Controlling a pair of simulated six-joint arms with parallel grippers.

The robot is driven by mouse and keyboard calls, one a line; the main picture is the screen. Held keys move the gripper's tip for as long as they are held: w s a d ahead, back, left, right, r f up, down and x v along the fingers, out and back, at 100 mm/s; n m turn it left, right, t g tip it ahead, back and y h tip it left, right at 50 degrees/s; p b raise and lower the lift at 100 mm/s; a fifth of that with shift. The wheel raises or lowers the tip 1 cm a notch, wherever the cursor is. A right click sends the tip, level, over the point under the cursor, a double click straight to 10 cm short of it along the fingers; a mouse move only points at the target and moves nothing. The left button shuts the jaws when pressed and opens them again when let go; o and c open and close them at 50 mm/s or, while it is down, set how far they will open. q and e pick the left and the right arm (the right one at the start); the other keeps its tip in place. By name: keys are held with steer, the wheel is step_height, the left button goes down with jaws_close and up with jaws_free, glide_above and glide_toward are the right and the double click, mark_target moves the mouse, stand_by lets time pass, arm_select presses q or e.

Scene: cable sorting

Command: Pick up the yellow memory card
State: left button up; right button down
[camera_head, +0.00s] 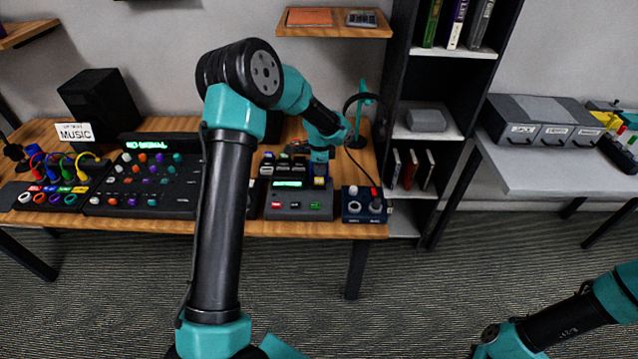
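A small yellow patch (319,182), which looks like the yellow memory card, shows at the right rear of a dark device (298,205) with a lit green display. My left gripper (319,174) points down right above the yellow patch and partly hides it. The fingers are too small and dark to tell whether they are open or shut, or whether they touch the card. My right arm shows at the bottom right, away from the desk, and its gripper is not in view.
The wooden desk (270,229) also holds a mixer panel (145,185), a cable board (55,196), a blue knob box (364,205) and a headphone stand (362,120). A dark bookshelf (404,60) stands right of it. A grey table (560,172) holds labelled bins (540,122).

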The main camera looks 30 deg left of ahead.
mark_target(319, 178)
arm_select(q)
steer(key=shift+f, duration=0.1)
steer(key=shift+s+a+f, duration=0.1)
steer(key=shift+a+f, duration=0.05)
steer(key=shift+f, duration=2.35)
steer(key=shift+c, duration=0.4)
jaws_close()
